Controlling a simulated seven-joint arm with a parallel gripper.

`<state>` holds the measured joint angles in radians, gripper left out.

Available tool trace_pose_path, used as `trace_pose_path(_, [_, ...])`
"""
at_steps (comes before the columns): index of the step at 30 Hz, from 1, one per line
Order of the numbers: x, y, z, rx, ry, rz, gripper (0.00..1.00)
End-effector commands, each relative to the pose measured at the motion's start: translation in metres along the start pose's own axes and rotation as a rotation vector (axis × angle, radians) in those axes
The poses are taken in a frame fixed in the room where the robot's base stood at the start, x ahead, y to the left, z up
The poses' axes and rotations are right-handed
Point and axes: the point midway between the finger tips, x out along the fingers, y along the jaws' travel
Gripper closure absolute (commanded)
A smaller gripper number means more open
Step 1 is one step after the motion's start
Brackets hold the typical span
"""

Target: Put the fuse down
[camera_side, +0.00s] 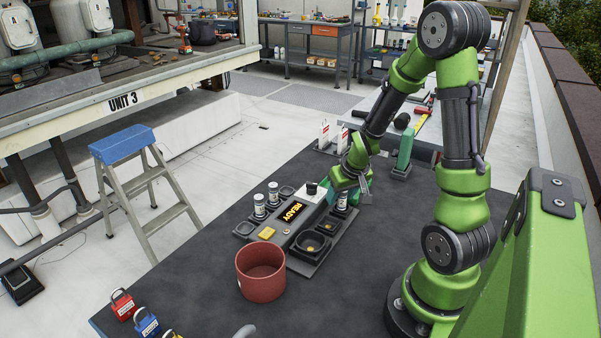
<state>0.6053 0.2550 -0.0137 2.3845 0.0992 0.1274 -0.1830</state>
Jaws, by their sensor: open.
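White cylindrical fuses stand upright at the grey test unit (305,222), which has a lit READY display. Two fuses, the front one (259,206) and the back one (273,191), stand on its left side. A third fuse (342,201) stands at its right back end, beside my gripper. My gripper (362,186) is open, close to the right of this fuse's top. I cannot tell whether a finger touches the fuse; the lower part of the fuse and its seat are small and partly hidden.
A red bin (261,270) stands in front of the unit. Red and blue padlocks (147,325) lie at the table's (210,295) front left. White tagged items (324,134) and a green-handled tool (404,150) are behind.

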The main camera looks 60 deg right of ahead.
Motion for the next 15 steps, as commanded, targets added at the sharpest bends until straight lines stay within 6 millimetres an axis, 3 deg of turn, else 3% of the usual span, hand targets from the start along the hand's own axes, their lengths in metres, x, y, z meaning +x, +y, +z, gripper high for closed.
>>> trace_pose_path(8, [-0.024, -0.004, -0.005, -0.009, 0.008, -0.004, 0.44])
trace_pose_path(15, [-0.071, -0.003, -0.004, -0.006, 0.009, -0.004, 0.44])
